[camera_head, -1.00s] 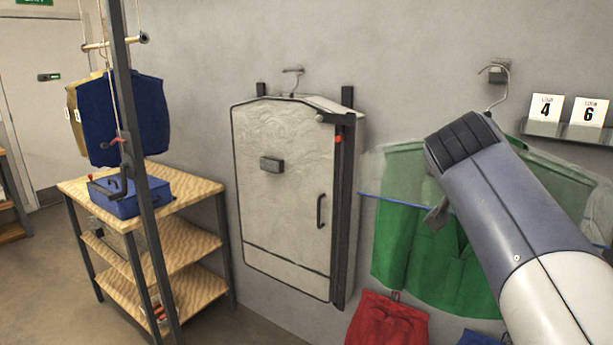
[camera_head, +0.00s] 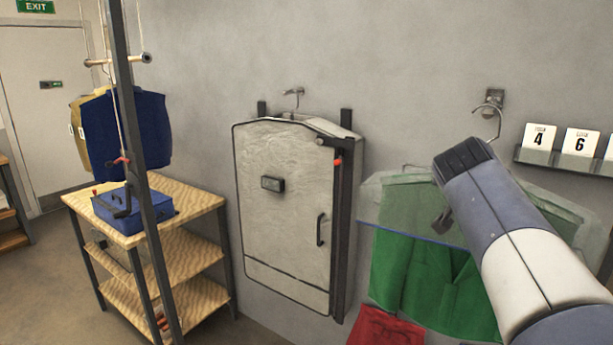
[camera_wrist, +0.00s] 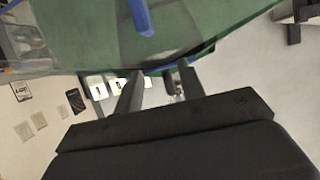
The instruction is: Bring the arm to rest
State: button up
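My arm reaches up from the lower right in the head view, in front of a green garment (camera_head: 405,275) under a clear cover (camera_head: 395,200) with a blue lower edge. Of my gripper, only a small dark piece (camera_head: 443,219) shows there below the dark wrist end; the rest is hidden. In the wrist view, the two dark fingers of my gripper (camera_wrist: 160,68) stand apart with nothing held between them. Green and clear material and blue edges (camera_wrist: 139,14) show beyond the fingertips. I cannot tell whether the fingers touch the cover.
A pale closed cabinet (camera_head: 285,200) hangs on the wall. To its left stand a wooden shelf unit (camera_head: 190,200) with a blue box (camera_head: 150,208), and a dark post (camera_head: 140,150). Number cards (camera_head: 539,138) stand on a ledge at right. A red garment (camera_head: 385,327) hangs low.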

notch_tip(320, 180, up, 10)
jog(key=p, duration=0.9)
jog(key=shift+r, duration=0.1)
